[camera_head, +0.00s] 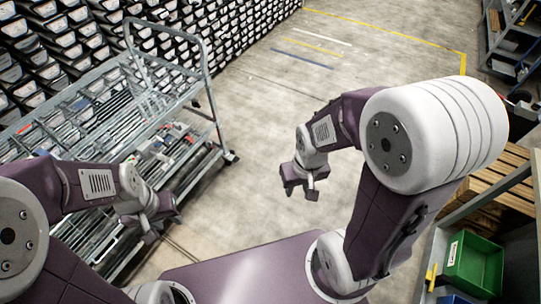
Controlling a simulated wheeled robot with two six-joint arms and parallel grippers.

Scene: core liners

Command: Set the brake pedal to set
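A grey metal cart (207,73) with a tall tubular push handle and flat shelves stands at the left.
Racks of dark bins (60,40) fill the back left behind the cart. Wooden pallets (500,185) and a green bin (474,264) on a shelf stand at the right. Open concrete floor (270,120) with a yellow line (400,35) lies in the middle.

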